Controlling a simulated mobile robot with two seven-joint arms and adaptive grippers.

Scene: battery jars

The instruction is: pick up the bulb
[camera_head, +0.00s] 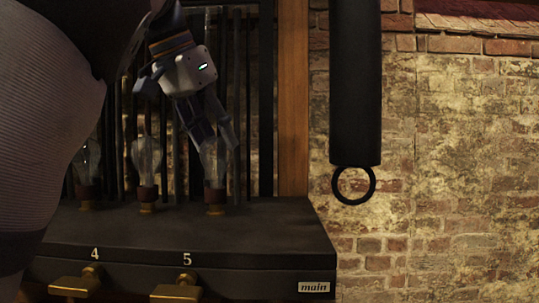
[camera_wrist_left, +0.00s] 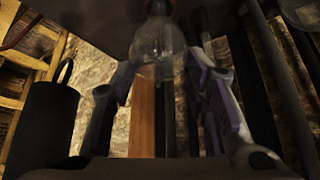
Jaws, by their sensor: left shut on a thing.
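A clear glass bulb (camera_head: 214,163) with a dark reddish collar stands upright at the right end of a row on the dark box, over a brass base. My left gripper (camera_head: 212,140) reaches down from above and is shut on the upper glass of this bulb. In the left wrist view, the bulb (camera_wrist_left: 158,48) sits between the two fingers of the left gripper (camera_wrist_left: 160,68). Two similar bulbs stand to its left, a middle bulb (camera_head: 147,162) and a left bulb (camera_head: 88,165), partly hidden by my arm. My right gripper is not in view.
The dark box (camera_head: 270,235) has brass switches (camera_head: 177,292) at the front, numbers 4 and 5, and a "main" label (camera_head: 314,287). Dark vertical bars stand behind the bulbs. A black cylinder with a ring (camera_head: 355,90) hangs to the right, before a brick wall.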

